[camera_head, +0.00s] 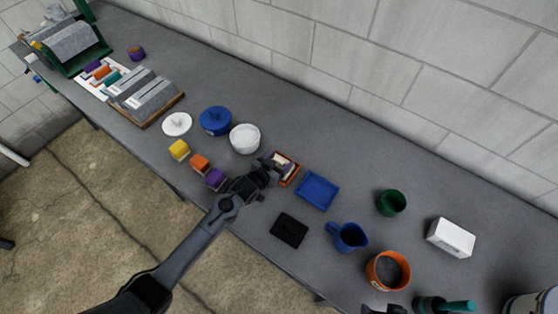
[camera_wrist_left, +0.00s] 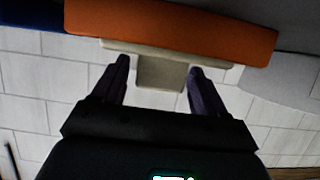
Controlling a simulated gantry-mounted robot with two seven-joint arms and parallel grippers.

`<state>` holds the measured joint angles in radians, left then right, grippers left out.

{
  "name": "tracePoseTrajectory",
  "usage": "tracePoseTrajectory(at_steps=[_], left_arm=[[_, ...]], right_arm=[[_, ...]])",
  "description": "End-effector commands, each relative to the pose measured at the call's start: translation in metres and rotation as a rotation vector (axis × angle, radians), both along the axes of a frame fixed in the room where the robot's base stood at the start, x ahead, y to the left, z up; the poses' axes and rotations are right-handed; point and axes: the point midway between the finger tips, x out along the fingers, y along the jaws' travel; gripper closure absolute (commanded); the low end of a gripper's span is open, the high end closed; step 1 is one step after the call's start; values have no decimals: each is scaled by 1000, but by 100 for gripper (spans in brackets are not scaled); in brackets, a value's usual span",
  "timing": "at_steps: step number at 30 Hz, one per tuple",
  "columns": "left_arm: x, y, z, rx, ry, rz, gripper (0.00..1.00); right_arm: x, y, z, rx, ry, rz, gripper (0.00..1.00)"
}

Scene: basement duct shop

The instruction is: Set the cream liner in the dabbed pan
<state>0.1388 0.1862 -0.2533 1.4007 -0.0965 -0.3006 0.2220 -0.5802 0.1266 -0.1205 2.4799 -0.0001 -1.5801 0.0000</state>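The cream liner (camera_wrist_left: 150,52) is a flat plate with a block-shaped grip (camera_wrist_left: 162,74). It lies at the orange pan (camera_wrist_left: 170,25), its edge showing just past the pan's rim; I cannot tell if it is fully seated. In the head view the orange pan (camera_head: 295,174) is partly hidden by my left gripper (camera_head: 274,164). The left fingers stand either side of the liner's grip, with narrow gaps showing. No dab can be made out. Dark parts at the bottom edge of the head view look like my right gripper (camera_head: 384,310); its fingers are not clear.
A blue pan (camera_head: 317,191) lies right beside the orange one, with a black square (camera_head: 289,230) nearer the front edge. A white round pot (camera_head: 245,138) and purple block (camera_head: 215,179) are close left. A blue jug (camera_head: 348,237) and orange pot (camera_head: 374,275) stand right.

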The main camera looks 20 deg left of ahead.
Motion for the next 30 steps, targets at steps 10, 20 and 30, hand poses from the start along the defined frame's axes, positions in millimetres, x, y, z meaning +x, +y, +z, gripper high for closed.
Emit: tracePoseTrajectory(at_steps=[10, 20, 30], left_arm=[[0, 0, 1, 0, 0, 0, 20], [-28, 7, 15, 0, 1, -1, 20], [-83, 20, 38, 0, 2, -1, 20]], right_arm=[[0, 0, 1, 2, 0, -2, 21], [0, 2, 7, 8, 0, -6, 21], [0, 2, 11, 9, 0, -6, 21]])
